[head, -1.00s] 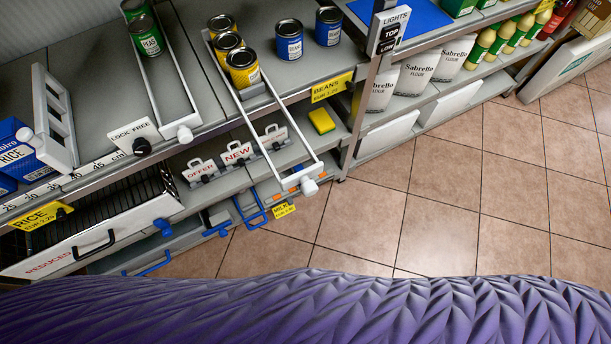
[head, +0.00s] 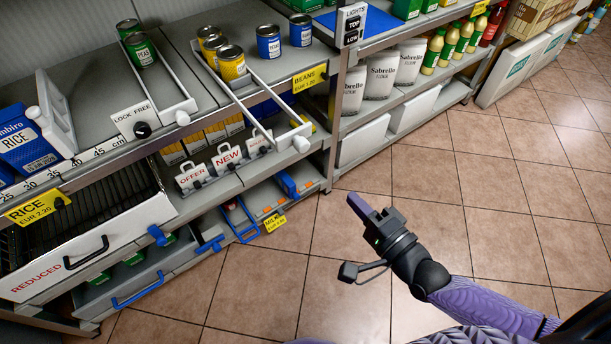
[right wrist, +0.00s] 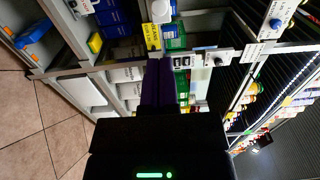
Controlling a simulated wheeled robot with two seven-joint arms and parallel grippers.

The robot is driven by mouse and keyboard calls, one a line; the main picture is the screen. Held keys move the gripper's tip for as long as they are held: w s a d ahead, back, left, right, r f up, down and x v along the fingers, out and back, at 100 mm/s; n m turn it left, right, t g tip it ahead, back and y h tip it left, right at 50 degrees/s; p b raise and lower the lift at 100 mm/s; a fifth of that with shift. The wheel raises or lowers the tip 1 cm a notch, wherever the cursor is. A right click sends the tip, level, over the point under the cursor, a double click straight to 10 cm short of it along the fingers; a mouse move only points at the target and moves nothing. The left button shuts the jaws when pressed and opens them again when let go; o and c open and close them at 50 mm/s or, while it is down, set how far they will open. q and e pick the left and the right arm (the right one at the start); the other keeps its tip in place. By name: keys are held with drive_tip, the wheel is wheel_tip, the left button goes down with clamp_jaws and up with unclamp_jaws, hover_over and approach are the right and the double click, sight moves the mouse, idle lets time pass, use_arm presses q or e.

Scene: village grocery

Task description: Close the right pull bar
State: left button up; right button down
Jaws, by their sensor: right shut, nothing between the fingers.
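The right pull bar (head: 265,94) is a white frame with a round white knob (head: 301,144) at its front end. It sticks out well past the front edge of the top shelf, with several yellow-labelled cans (head: 231,65) at its back. The left pull bar (head: 170,75), with green peas cans (head: 140,49), ends near the shelf edge. My right gripper (head: 358,204) is shut and empty over the floor, to the right of and below the knob, clear of it. Its purple fingers also show in the right wrist view (right wrist: 158,85). My left gripper is out of view.
A white REDUCED drawer (head: 92,246) and blue-handled trays (head: 130,290) stand out at the lower left. Sign holders (head: 226,158) stand below the right bar. A shelf post (head: 335,105) with a LIGHTS panel (head: 352,24) is right of it. The tiled floor (head: 420,170) is clear.

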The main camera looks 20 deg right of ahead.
sight(306, 148)
drive_tip(key=b+x, duration=0.3)
drive_tip(key=x, duration=0.9)
drive_tip(key=shift+d+f, duration=0.15)
drive_tip(key=shift+w, duration=0.55)
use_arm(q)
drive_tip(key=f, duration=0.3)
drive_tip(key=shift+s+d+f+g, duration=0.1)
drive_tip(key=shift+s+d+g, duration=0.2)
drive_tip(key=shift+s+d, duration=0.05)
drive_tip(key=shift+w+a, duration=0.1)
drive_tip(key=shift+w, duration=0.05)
use_arm(e)
drive_tip(key=shift+w+a, duration=0.1)
drive_tip(key=shift+a, duration=0.15)
